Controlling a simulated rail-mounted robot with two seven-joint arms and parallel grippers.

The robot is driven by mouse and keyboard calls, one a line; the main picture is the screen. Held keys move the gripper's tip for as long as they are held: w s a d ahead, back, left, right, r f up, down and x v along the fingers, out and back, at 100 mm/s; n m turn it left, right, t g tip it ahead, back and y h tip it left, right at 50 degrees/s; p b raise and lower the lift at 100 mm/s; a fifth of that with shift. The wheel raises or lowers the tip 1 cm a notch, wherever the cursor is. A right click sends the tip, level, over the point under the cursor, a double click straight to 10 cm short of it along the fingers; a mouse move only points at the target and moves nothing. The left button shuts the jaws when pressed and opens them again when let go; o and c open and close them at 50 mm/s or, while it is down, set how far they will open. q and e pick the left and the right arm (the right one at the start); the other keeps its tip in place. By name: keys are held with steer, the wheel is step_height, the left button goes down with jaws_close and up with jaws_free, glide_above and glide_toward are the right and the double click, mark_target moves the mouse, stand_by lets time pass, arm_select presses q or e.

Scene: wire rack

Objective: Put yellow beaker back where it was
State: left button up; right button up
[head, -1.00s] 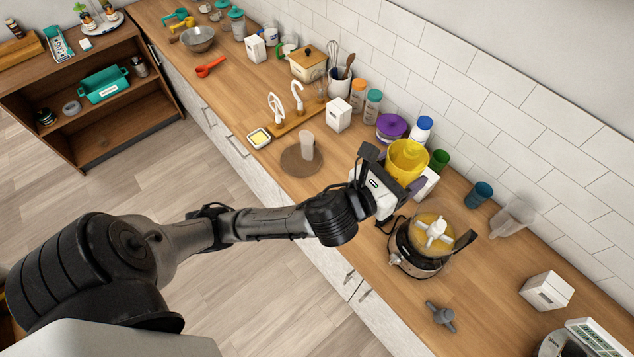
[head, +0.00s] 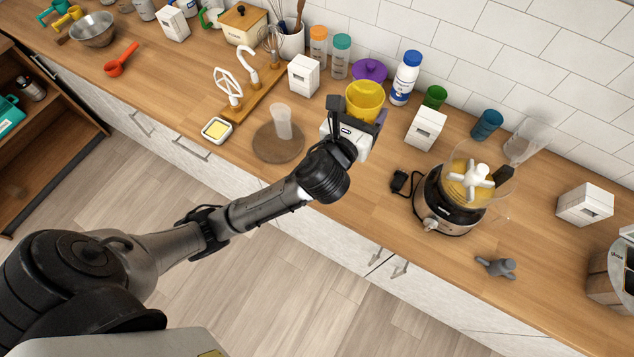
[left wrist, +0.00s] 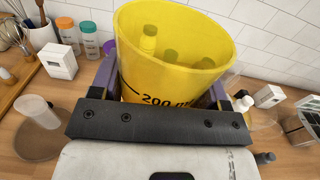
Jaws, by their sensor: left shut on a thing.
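The yellow beaker (head: 365,100) is upright in my left gripper (head: 360,118), whose fingers are shut around its sides. In the left wrist view the beaker (left wrist: 170,50) fills the middle, with a "200 m..." mark on its wall. I cannot tell from these views how high its base is above the counter. My right gripper is not in view.
A white box (head: 426,128), a green cup (head: 434,97) and a blue-capped white bottle (head: 406,78) stand close to the right. A food processor (head: 455,195) is farther right. A clear cylinder (head: 282,122) stands on the round board. Bare counter lies in front of the gripper.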

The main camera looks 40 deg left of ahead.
arm_select(q)
steer(key=w+f+n+g+y+b, duration=0.1)
steer(key=w+f+y+b, duration=0.1)
steer(key=f+b, duration=0.8)
steer(key=w+f+n+g+y+b, duration=0.1)
steer(key=w+f+n+y+b, duration=0.1)
steer(key=f+b, duration=0.75)
steer(key=s+a+f, duration=0.1)
steer(key=a+f, duration=0.2)
steer(key=s+a+f+b, duration=0.1)
steer(key=s+a+f, duration=0.1)
steer(key=a+f, duration=0.1)
steer(key=s+a+f+b, duration=0.1)
steer(key=s+a+f, duration=0.1)
steer(key=a+f, duration=0.1)
steer(key=shift+s+a+f, duration=0.1)
steer(key=shift+a+f, duration=0.05)
steer(key=shift+a, duration=0.6)
steer(key=shift+f+b, duration=1.15)
steer(key=shift+f, duration=0.85)
steer(key=shift+f, duration=0.1)
steer(key=o, duration=1)
steer(key=shift+c, duration=0.2)
steer(key=shift+o, duration=0.3)
